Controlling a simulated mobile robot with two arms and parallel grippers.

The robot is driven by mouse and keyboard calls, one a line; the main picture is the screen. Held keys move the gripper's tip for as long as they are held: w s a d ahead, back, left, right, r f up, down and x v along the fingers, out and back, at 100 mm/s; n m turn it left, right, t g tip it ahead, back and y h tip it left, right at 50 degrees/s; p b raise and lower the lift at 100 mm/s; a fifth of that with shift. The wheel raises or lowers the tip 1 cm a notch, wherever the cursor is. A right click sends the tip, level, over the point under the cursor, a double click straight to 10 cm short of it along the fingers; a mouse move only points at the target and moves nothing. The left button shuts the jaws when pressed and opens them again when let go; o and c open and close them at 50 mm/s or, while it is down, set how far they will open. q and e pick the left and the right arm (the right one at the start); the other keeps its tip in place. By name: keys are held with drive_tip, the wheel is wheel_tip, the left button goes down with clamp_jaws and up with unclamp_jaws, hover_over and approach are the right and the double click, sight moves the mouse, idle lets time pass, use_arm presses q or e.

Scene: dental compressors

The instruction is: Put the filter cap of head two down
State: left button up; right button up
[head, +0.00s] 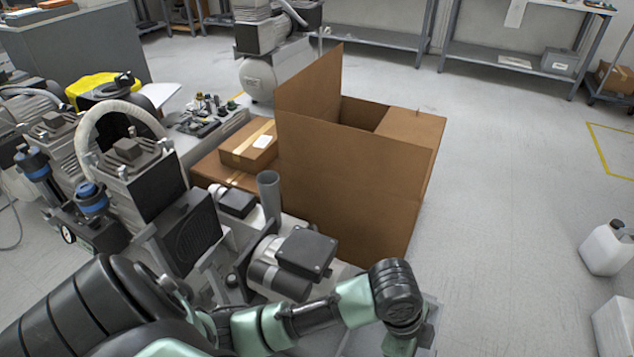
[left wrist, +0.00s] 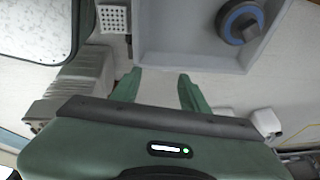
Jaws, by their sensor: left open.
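In the left wrist view a round black and blue part (left wrist: 238,24), which looks like the filter cap, lies inside a grey open tray (left wrist: 180,25) near its right wall. My left gripper (left wrist: 160,80) is open, with nothing between its two green fingers. Its fingertips are just outside the tray's near wall and apart from the cap. In the head view my left arm reaches across the bottom, and its gripper is cut off by the lower edge. A compressor with dark heads (head: 150,180) and a blue-banded filter (head: 91,198) stands at left. My right gripper is not seen.
A large open cardboard box (head: 350,170) stands behind my arm, with a smaller taped box (head: 249,146) beside it. A white canister (head: 607,248) stands on the floor at right. The floor between is clear. Shelves line the back wall.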

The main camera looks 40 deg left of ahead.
use_arm(q)
drive_tip(key=s+a+f+n+t+y, duration=0.1)
drive_tip(key=s+a+n+y, duration=0.2)
drive_tip(key=s+a+n, duration=1)
drive_tip(key=shift+s+a+n+t, duration=0.15)
drive_tip(key=shift+a+n+t, duration=0.15)
drive_tip(key=shift+a+t, duration=0.15)
drive_tip(key=shift+f, duration=0.1)
